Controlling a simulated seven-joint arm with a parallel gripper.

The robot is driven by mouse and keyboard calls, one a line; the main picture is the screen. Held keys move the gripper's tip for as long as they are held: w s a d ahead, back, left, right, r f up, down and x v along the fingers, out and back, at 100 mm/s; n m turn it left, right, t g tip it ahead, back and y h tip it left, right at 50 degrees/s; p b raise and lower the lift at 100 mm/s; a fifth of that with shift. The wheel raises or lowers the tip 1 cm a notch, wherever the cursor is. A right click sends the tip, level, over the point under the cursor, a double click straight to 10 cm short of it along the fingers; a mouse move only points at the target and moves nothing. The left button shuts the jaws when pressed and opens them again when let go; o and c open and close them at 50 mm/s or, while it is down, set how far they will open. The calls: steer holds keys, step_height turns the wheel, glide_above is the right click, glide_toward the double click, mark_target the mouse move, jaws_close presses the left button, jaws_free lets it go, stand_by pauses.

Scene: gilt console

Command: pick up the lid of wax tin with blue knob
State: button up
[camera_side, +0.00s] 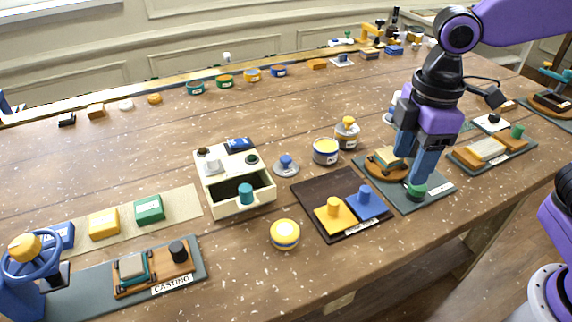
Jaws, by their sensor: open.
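The lid with the blue knob (286,166) lies on the table left of centre, a grey disc with its blue knob up. An open tin (326,151) with a pale yellow top and dark band stands just right of it. Another tin with a yellow knob (347,133) stands behind that tin. My gripper (410,169) is open, pointing down, well to the right of the lid. Its blue fingers are over a dark mat with a round wooden piece and a green knob; whether they touch anything there I cannot tell.
A cream box with an open drawer (243,199) stands left of the lid. A dark tray (316,205) with yellow and blue knobbed blocks lies in front of it. A yellow round tin (285,235) is nearer the front edge. The table behind the lid is clear.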

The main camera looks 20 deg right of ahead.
steer(key=w+a+r+n, duration=0.25)
steer(key=w+a, duration=0.55)
steer(key=w, duration=0.5)
steer(key=n, duration=0.1)
glide_above(286, 158)
steer(key=f, duration=1)
steer(key=shift+s+d+f, duration=0.2)
steer(key=shift+s+f, duration=0.15)
steer(key=shift+w+a+f, duration=0.1)
steer(key=shift+w+f, duration=0.1)
steer(key=shift+f, duration=1.15)
steer(key=shift+w+a+f, duration=0.1)
steer(key=shift+w+f, duration=0.1)
steer(key=shift+f, duration=1.1)
jaws_close()
